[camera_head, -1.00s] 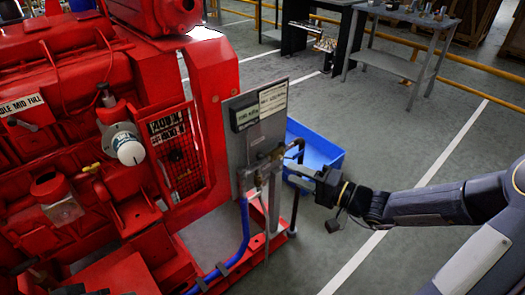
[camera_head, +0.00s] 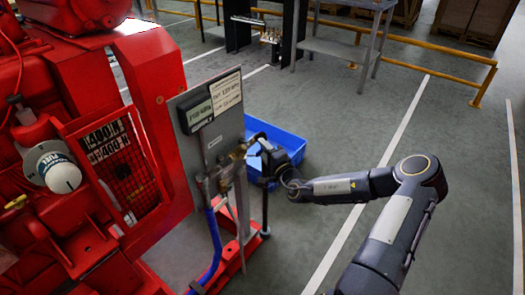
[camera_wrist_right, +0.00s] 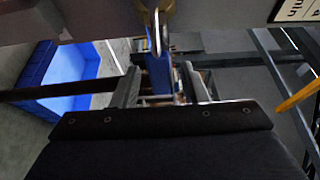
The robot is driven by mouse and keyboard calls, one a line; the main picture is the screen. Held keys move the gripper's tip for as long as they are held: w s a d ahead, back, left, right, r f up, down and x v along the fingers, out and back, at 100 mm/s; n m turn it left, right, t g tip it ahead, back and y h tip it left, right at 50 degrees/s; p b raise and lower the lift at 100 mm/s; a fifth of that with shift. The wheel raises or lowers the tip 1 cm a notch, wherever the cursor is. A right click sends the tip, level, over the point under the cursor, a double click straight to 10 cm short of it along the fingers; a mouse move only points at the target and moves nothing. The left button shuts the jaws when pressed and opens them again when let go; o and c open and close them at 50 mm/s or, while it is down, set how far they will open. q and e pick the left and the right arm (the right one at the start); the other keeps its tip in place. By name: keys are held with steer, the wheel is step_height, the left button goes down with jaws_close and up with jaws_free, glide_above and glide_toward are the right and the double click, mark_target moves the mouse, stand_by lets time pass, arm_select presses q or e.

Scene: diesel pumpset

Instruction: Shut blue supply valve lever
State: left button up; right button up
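The blue valve lever (camera_wrist_right: 157,76) shows in the right wrist view, hanging below a brass fitting (camera_wrist_right: 160,12). My right gripper (camera_wrist_right: 160,88) is open, with one finger on each side of the lever. Small gaps seem to show beside the lever, so I see no clear grip. In the head view, my right gripper (camera_head: 258,152) is at the right side of the brass valve (camera_head: 236,155) on the grey panel. The lever is too small and covered there to make out. My left gripper is not in view.
The grey panel (camera_head: 232,125) carries label plates. A blue hose (camera_head: 214,245) runs down from the pipework. A blue bin (camera_head: 290,142) stands on the floor behind my gripper. The red engine (camera_head: 80,150) fills the left. Open floor (camera_head: 340,110) lies to the right.

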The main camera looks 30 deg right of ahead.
steer(key=shift+w, duration=0.35)
jaws_close()
steer(key=shift+s, duration=0.1)
